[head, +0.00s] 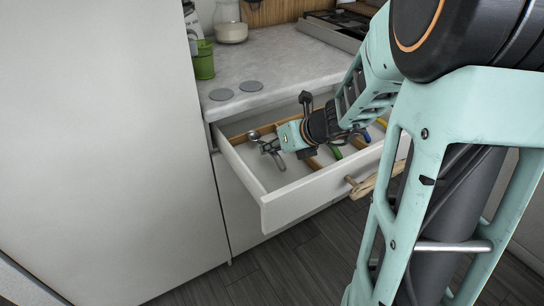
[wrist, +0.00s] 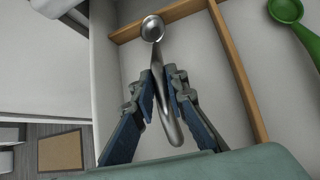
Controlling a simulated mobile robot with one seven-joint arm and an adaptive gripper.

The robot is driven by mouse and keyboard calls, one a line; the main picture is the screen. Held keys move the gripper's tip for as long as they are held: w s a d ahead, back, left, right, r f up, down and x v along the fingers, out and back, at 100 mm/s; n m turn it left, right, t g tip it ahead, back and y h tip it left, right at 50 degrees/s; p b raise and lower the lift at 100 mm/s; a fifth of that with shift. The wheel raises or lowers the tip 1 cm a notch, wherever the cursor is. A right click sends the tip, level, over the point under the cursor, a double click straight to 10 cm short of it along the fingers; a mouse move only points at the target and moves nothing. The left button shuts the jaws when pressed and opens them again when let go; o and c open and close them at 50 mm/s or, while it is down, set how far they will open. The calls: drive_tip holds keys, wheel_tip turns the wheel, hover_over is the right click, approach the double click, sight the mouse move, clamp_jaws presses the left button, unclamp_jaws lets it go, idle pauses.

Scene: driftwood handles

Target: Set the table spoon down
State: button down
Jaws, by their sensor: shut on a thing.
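The table spoon (wrist: 152,28) is silver, with a round bowl and a curved handle. In the wrist view its bowl lies beyond my fingertips and its handle runs back between them. My gripper (wrist: 163,85) is shut on the handle. In the head view my gripper (head: 269,148) is at the left part of the open drawer (head: 285,205), and the spoon's bowl (head: 253,135) shows on its far left side. The spoon is over the left compartment; I cannot tell whether it touches the drawer floor.
Wooden dividers (wrist: 238,75) split the drawer. A green utensil (wrist: 287,10) lies in the compartment to the right. The grey counter (head: 275,70) above holds a green cup (head: 204,62) and two grey discs. The drawer's wooden handle (head: 372,184) sticks out in front.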

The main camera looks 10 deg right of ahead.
drive_tip(key=shift+d+f+b, duration=0.1)
drive_tip(key=shift+f+b, duration=0.65)
drive_tip(key=shift+f, duration=0.35)
drive_tip(key=shift+f, duration=0.15)
drive_tip(key=c, duration=1.9)
unclamp_jaws()
drive_tip(key=shift+c, duration=0.2)
drive_tip(key=shift+r, duration=0.25)
drive_tip(key=p+v, duration=0.5)
drive_tip(key=v, duration=0.7)
drive_tip(key=shift+s+f, duration=0.1)
